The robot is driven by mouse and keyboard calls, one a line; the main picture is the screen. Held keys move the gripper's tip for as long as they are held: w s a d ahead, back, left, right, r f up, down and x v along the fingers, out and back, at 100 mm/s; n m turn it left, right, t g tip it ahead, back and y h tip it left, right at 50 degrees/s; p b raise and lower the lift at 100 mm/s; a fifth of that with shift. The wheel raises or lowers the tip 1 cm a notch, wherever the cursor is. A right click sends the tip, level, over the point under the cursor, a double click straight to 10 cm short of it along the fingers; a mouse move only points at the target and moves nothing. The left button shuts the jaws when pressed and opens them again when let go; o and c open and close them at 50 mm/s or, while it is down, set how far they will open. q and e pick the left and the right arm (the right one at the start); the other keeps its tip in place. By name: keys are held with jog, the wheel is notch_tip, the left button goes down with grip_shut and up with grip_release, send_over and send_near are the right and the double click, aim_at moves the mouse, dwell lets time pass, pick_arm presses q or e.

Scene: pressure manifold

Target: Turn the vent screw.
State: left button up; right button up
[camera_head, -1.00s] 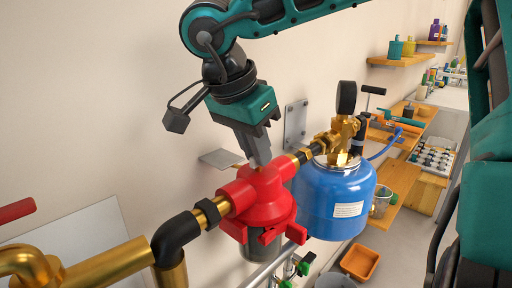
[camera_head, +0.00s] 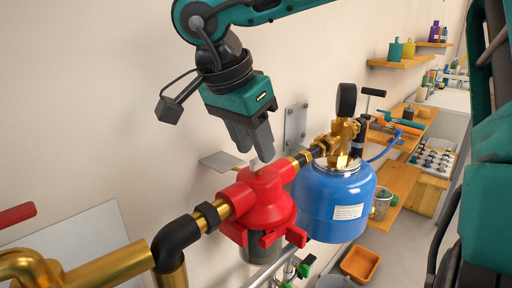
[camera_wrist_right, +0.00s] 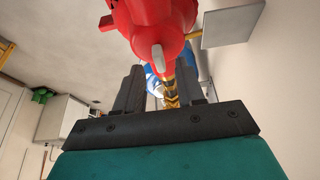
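The vent screw (camera_head: 255,164) is a small pale grey tab standing on top of the red valve housing (camera_head: 270,200). In the right wrist view the grey tab (camera_wrist_right: 158,58) stands out from the red housing (camera_wrist_right: 150,22), beyond the fingertips. My right gripper (camera_head: 256,150) is just above the housing, pointing down, with its fingers apart. The wrist view shows a clear gap between the fingers (camera_wrist_right: 160,82), with nothing held. The fingertips look close to the tab but apart from it. My left gripper is not in view.
Brass pipe (camera_head: 110,262) with black fittings runs into the housing from the left. A blue tank (camera_head: 335,205) with a gauge (camera_head: 346,100) stands close on the right. A grey plate (camera_head: 221,160) juts from the wall behind. An orange tray (camera_head: 360,265) lies below.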

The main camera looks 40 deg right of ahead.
pick_arm(q)
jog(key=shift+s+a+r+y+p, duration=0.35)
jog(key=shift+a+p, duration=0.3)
jog(key=shift+p, duration=0.3)
pick_arm(e)
jog(key=v, duration=1.1)
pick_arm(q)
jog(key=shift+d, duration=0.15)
